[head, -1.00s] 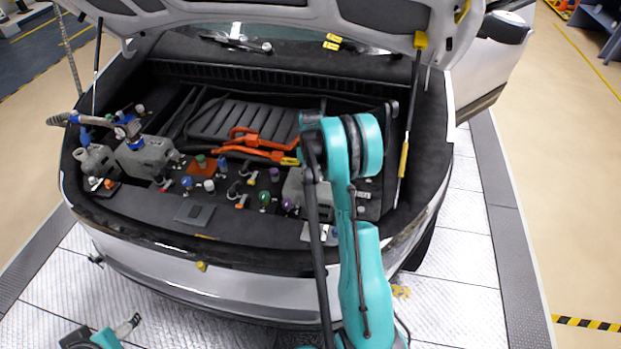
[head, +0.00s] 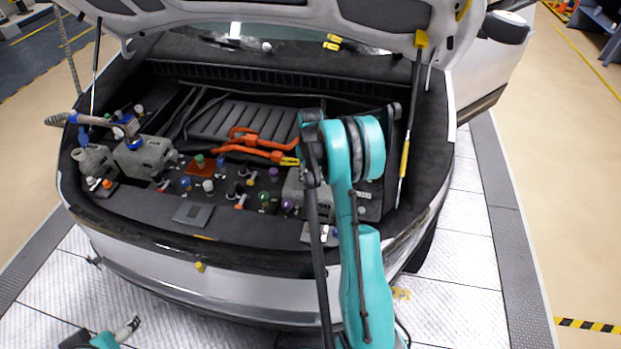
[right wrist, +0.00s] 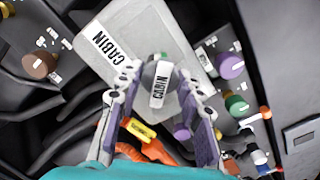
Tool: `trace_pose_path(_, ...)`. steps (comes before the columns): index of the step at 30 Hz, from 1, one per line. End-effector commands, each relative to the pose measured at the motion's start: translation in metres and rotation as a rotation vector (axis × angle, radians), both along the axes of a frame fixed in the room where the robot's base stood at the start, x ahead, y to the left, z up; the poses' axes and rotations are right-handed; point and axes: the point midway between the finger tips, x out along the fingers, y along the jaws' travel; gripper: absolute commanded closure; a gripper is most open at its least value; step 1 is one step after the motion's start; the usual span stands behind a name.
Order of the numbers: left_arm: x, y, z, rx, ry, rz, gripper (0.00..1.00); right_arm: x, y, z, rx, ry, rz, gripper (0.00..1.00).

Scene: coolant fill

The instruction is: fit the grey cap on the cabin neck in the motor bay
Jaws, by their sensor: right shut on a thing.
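In the right wrist view, my right gripper (right wrist: 160,80) is shut on the grey cap (right wrist: 149,76) over the pale grey cabin tank (right wrist: 128,35), which is marked CABIN. A small white CABIN label shows between the fingertips. The neck is hidden under the cap and fingers; I cannot tell whether the cap touches or sits on it. In the head view, the cabin tank (head: 293,187) is partly covered by my right arm, and the right gripper is hidden. My left gripper (head: 128,327) shows at the bottom left, away from the bay; its opening is unclear.
Several coloured caps stand on the bay's front panel, with a green one (right wrist: 237,105) and a purple one (right wrist: 230,65) near my right gripper. Orange cables (head: 255,150) lie behind. A filling nozzle (head: 132,130) stands at the left tank. The raised hood hangs above.

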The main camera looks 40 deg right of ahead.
Motion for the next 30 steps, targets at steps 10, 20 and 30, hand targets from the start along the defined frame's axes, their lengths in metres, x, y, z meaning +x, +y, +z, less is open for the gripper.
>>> trace_pose_path(10, 0.000, 0.000, 0.000, 0.000, 0.000, 0.000, 0.29, 0.001, 0.000, 0.000, 0.000, -0.002, -0.018, 0.82)
trace_pose_path(20, 0.000, 0.000, -0.003, 0.000, 0.000, 0.000, 0.29, 0.001, 0.000, 0.000, 0.000, -0.001, -0.057, 0.40)
trace_pose_path(30, 0.000, 0.000, -0.002, 0.000, 0.000, 0.000, 0.29, 0.000, 0.000, 0.011, 0.000, -0.001, -0.056, 0.40)
